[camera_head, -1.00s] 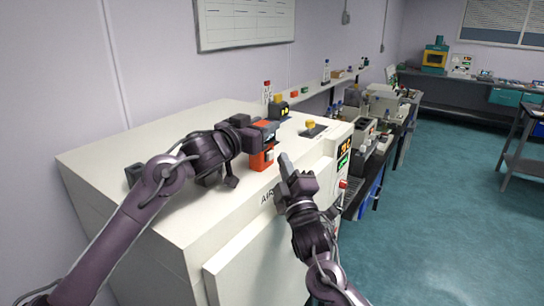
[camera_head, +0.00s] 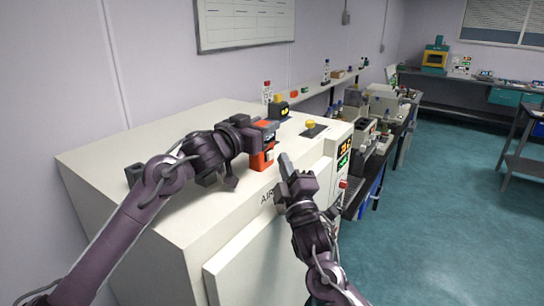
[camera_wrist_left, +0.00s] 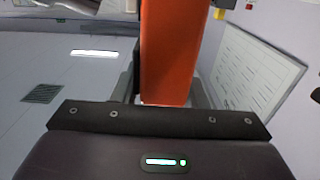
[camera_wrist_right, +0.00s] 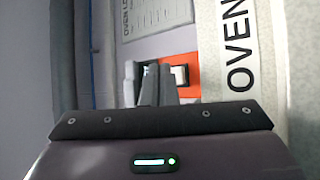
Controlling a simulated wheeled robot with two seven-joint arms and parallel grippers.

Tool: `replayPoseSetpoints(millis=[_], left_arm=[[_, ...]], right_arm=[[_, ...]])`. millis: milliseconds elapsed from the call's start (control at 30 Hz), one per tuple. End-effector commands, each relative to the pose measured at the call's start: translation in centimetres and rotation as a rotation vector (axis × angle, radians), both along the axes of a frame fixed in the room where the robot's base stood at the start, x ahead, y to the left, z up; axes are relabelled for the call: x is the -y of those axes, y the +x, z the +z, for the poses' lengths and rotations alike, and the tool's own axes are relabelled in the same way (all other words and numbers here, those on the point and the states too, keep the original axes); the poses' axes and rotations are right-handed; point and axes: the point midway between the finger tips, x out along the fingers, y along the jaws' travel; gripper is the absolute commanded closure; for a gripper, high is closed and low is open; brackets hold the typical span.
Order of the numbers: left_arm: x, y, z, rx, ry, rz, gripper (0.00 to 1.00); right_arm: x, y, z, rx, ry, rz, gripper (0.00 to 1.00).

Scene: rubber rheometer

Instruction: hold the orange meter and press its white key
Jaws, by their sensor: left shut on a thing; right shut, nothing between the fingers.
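The orange meter (camera_head: 260,162) is upright in my left gripper (camera_head: 264,135), above the top of the big cream cabinet. Its orange body fills the space between the fingers in the left wrist view (camera_wrist_left: 176,55). The meter's white key (camera_wrist_right: 181,76) shows in the right wrist view, just right of my right gripper's fingertips. My right gripper (camera_head: 285,162) is shut and empty, its tips pointing up, right of the meter in the head view. The fingers partly cover the meter (camera_wrist_right: 188,63) in the right wrist view. I cannot tell whether they touch the key.
The cream cabinet (camera_head: 110,165) lies under both grippers, with a display panel (camera_head: 344,152) on its front right. A yellow-topped dark device (camera_head: 279,107) and a yellow knob (camera_head: 310,124) stand behind the meter. A bench with instruments (camera_head: 385,105) is farther right.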

Motion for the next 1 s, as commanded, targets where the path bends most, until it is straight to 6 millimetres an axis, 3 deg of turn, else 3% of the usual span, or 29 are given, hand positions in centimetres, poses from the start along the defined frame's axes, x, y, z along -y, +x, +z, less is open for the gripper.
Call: replayPoseSetpoints(millis=[1000], left_arm=[[-0.01,0.01,-0.05,-0.001,0.001,0.000,0.88]], right_arm=[[-1.00,0.67,0.08,0.001,0.001,0.001,1.00]])
